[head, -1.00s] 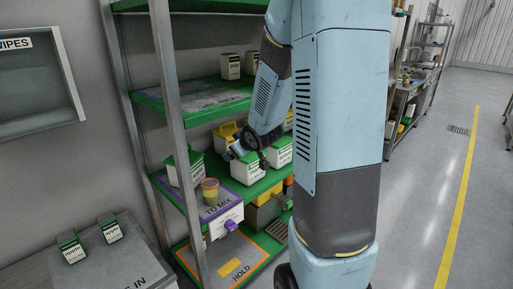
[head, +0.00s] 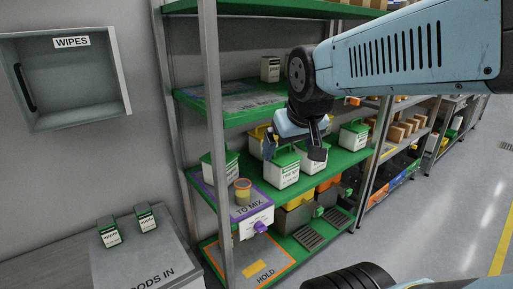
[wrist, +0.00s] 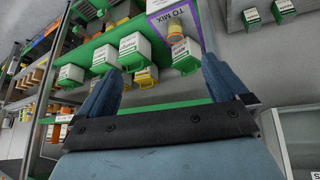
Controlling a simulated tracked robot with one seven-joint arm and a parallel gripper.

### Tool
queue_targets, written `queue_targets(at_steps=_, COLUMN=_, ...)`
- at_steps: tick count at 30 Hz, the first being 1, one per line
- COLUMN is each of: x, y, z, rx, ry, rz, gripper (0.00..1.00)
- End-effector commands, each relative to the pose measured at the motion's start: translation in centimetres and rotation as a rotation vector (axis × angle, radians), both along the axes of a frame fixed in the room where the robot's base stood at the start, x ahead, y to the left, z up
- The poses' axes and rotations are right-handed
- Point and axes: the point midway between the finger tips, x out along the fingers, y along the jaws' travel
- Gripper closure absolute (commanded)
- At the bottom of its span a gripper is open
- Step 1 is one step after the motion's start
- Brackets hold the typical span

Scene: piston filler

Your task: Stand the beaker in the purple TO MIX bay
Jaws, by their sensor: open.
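In the wrist view the beaker (wrist: 175,33) shows upside down beyond my spread fingers (wrist: 163,72), in the TO MIX bay (wrist: 158,8).
White green-lidded boxes (head: 282,170) stand on the shelf near my gripper, one also left of the beaker. A shelf post (head: 214,120) rises in front of the bay. An orange-edged HOLD bay (head: 240,275) lies below. A GOODS IN bench (head: 140,255) is at left.

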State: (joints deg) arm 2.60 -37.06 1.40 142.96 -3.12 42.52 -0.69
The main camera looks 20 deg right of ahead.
Motion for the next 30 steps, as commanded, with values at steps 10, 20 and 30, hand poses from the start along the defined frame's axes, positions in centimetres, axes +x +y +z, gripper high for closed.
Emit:
queue_targets(at_steps=10, x=-4.7, y=1.2, z=0.8, rx=0.074, ry=0.058, rz=-0.001, gripper=0.00)
queue_targets(at_steps=20, x=-4.7, y=1.2, z=0.8, rx=0.073, ry=0.059, rz=-0.002, gripper=0.00)
queue_targets(at_steps=30, x=-4.7, y=1.2, z=0.8, rx=0.073, ry=0.059, rz=-0.002, gripper=0.00)
